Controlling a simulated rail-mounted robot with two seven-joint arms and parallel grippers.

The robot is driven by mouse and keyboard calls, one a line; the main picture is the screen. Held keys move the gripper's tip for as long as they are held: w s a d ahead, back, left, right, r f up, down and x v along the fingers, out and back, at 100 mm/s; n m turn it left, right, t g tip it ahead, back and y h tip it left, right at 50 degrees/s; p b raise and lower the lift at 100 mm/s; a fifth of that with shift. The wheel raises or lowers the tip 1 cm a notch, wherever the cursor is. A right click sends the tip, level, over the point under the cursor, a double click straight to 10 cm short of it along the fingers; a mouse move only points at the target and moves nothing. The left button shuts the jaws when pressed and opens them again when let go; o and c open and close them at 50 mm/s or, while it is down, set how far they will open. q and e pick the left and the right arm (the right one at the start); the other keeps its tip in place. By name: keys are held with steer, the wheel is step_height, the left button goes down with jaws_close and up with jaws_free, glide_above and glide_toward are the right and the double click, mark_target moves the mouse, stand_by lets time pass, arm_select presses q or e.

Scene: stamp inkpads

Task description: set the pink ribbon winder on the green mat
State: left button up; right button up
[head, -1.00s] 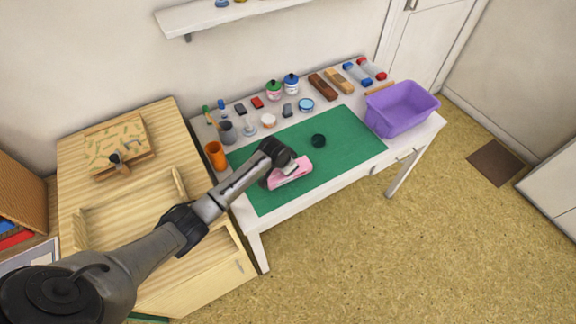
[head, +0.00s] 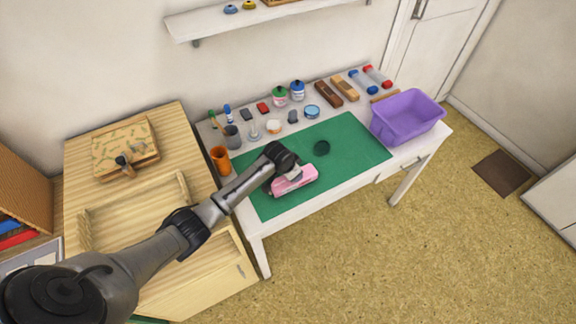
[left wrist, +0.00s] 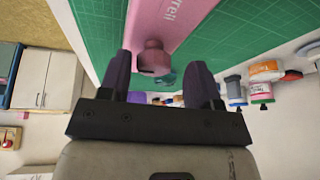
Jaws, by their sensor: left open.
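The pink ribbon winder (head: 300,183) lies on the front left part of the green mat (head: 350,150). In the left wrist view the pink winder (left wrist: 172,20) runs up over the green mat (left wrist: 245,30), with its round knob in front of the fingers. My left gripper (head: 291,173) is at the winder's back edge and partly hides it. Its two dark fingers (left wrist: 160,75) stand apart, with the knob showing between their tips. Contact with the winder cannot be told. My right gripper is in no view.
A purple basin (head: 407,118) stands at the table's right end. An orange cup (head: 220,160), stamps, jars and inkpads line the back and left. The mat's right part is clear.

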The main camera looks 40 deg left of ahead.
arm_select(q)
steer(key=p+v, duration=0.2)
steer(key=v, duration=0.9)
steer(key=shift+r, duration=0.2)
steer(key=s+d+f, duration=0.3)
steer(key=s+d, duration=0.2)
steer(key=s, duration=0.3)
steer(key=s+d+f, duration=0.3)
steer(key=s+d, duration=0.2)
steer(key=s, duration=0.2)
steer(key=s+d+r, duration=0.1)
steer(key=s+d, duration=0.1)
steer(key=s, duration=0.7)
steer(key=s+d+r+g, duration=0.1)
steer(key=s+d+r, duration=0.1)
steer(key=s, duration=0.6)
steer(key=shift+s+d+r, duration=0.2)
steer(key=shift+s+d, duration=0.2)
steer(key=shift+d, duration=0.15)
